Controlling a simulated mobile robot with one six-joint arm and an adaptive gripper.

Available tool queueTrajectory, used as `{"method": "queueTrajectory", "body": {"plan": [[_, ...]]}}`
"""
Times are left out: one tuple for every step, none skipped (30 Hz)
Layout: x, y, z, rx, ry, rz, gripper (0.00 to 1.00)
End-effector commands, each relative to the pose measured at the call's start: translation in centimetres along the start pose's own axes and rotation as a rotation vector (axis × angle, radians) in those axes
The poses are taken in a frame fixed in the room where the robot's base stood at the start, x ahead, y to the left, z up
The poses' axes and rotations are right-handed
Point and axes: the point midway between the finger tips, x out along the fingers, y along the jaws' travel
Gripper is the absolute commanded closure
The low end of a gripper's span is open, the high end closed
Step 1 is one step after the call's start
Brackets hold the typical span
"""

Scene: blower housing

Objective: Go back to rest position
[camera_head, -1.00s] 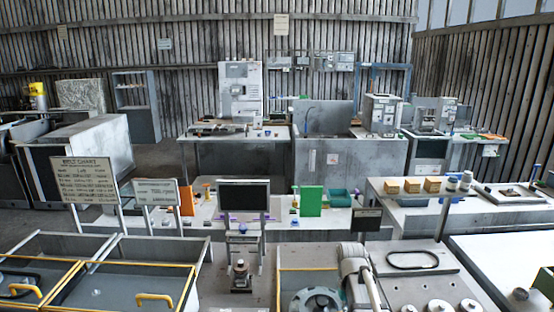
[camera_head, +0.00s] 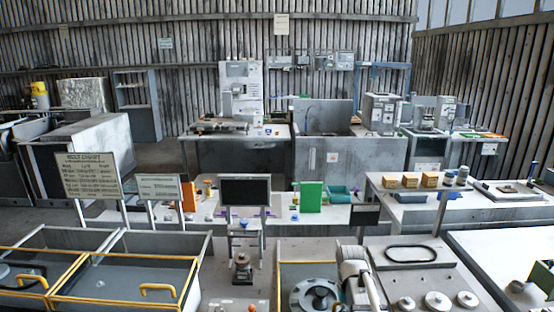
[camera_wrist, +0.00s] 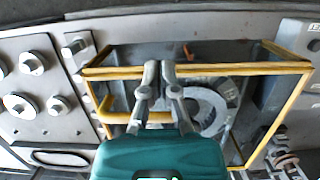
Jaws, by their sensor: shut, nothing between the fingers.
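My gripper (camera_wrist: 159,72) shows in the wrist view. Its two grey fingers are together at the tips, with nothing between them, in front of a teal gripper body. Beyond the fingers is a yellow-edged tray (camera_wrist: 240,69) holding a round grey blower housing (camera_wrist: 212,108). The fingertips overlap the tray's yellow rim in the picture; I cannot tell the height between them. In the head view the blower housing (camera_head: 300,297) lies at the bottom, partly cut off and beside a light arm part. My fingers cannot be made out in the head view.
A plate (camera_head: 385,282) with a black belt (camera_head: 411,254) and several round metal parts lies right of the housing. Yellow-edged bins (camera_head: 118,282) stand at left.

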Motion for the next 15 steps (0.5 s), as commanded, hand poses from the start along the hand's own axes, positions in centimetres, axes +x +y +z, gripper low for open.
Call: {"method": "queueTrajectory", "body": {"plan": [[0.4, -0.1, 0.2, 0.0, 0.004, 0.0, 1.0], [0.6, -0.1, 0.2, 0.0, 0.007, 0.0, 1.0], [0.7, -0.2, 0.3, 0.0, 0.011, 0.001, 1.0], [0.8, -0.2, 0.3, 0.0, 0.013, 0.001, 1.0], [1.1, -0.3, 0.4, 0.0, 0.017, 0.001, 1.0], [1.7, -0.5, 0.7, 0.0, 0.024, 0.001, 1.0], [1.9, -0.5, 0.8, -0.001, 0.029, 0.001, 1.0], [2.2, -0.6, 0.9, -0.001, 0.034, 0.002, 1.0], [2.5, -0.7, 1.0, -0.001, 0.042, 0.002, 1.0], [2.8, -0.8, 1.1, -0.001, 0.047, 0.002, 1.0], [3.2, -0.9, 1.2, -0.001, 0.053, 0.002, 1.0], [3.9, -1.1, 1.5, -0.001, 0.063, 0.003, 1.0], [4.2, -1.2, 1.7, -0.001, 0.071, 0.003, 1.0], [4.6, -1.3, 1.8, -0.001, 0.079, 0.003, 1.0], [5.3, -1.5, 2.1, 0.0, 0.091, 0.003, 1.0]]}}
